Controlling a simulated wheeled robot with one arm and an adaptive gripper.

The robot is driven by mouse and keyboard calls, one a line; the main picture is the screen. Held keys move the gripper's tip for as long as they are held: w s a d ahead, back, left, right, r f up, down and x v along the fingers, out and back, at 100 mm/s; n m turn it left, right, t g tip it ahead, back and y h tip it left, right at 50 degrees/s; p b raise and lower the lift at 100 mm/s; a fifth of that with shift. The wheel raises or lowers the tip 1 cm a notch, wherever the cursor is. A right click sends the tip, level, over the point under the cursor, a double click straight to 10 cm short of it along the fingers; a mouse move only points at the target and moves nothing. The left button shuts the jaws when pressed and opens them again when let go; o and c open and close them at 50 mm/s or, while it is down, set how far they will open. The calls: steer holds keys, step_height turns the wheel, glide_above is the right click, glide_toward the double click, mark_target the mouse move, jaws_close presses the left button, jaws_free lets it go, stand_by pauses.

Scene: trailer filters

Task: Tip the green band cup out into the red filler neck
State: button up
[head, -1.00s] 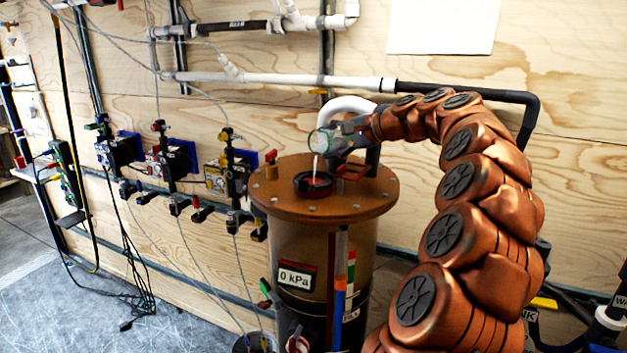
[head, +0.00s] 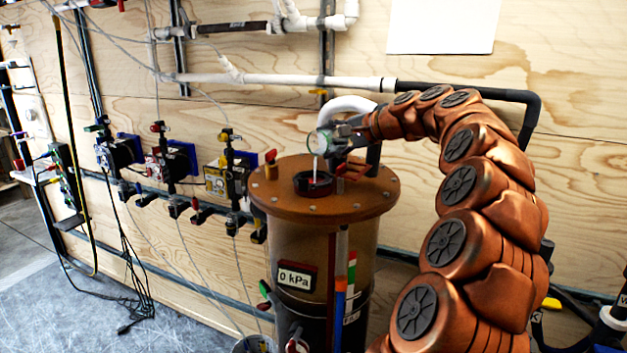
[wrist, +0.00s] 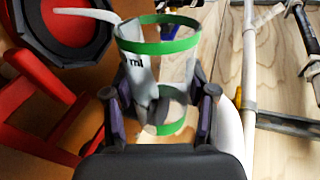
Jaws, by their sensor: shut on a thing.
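The green band cup (wrist: 160,65) is clear with green bands at its rim and base. My gripper (wrist: 163,100) is shut on it, one finger on each side. In the head view the cup (head: 320,143) is tipped on its side above the filter lid, its mouth toward the left. A white stream (wrist: 88,14) runs from its lip down to the filler neck (head: 313,184), a dark ring with a red inside on the lid. In the wrist view the neck (wrist: 102,40) shows at upper left. The cup is above the neck and apart from it.
The neck sits on the brown bolted lid (head: 275,200) of a tall tank with a 0 kPa gauge (head: 296,277). A red lever (head: 352,171) stands beside the neck, and a white pipe (head: 345,104) curves close behind the cup. Valves line the wall at left.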

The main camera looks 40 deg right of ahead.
mark_target(328, 140)
steer(key=shift+a+f+n+h+b, duration=0.1)
steer(key=shift+f+n+h+b, duration=0.25)
steer(key=shift+b, duration=0.7)
steer(key=shift+s+a+r+n+t+h+b, duration=0.1)
steer(key=shift+a+r+n+t+h+b, duration=0.3)
steer(key=shift+b, duration=0.75)
steer(key=shift+s+a+r+n+h+b, duration=0.1)
steer(key=shift+r+n+h+b, duration=0.45)
steer(key=shift+b, duration=0.55)
stand_by(0.4)
steer(key=shift+a+f+n+b, duration=0.35)
steer(key=shift+f+n+b, duration=0.35)
steer(key=shift+b, duration=1.15)
steer(key=shift+s+a+r+n+t+h+b, duration=0.15)
steer(key=shift+a+r+n+t+h+b, duration=0.3)
steer(key=shift+b, duration=0.85)
steer(key=shift+s+a+r+n+t+h+b, duration=0.15)
steer(key=shift+a+n+h+b, duration=0.25)
steer(key=shift+n+b, duration=0.6)
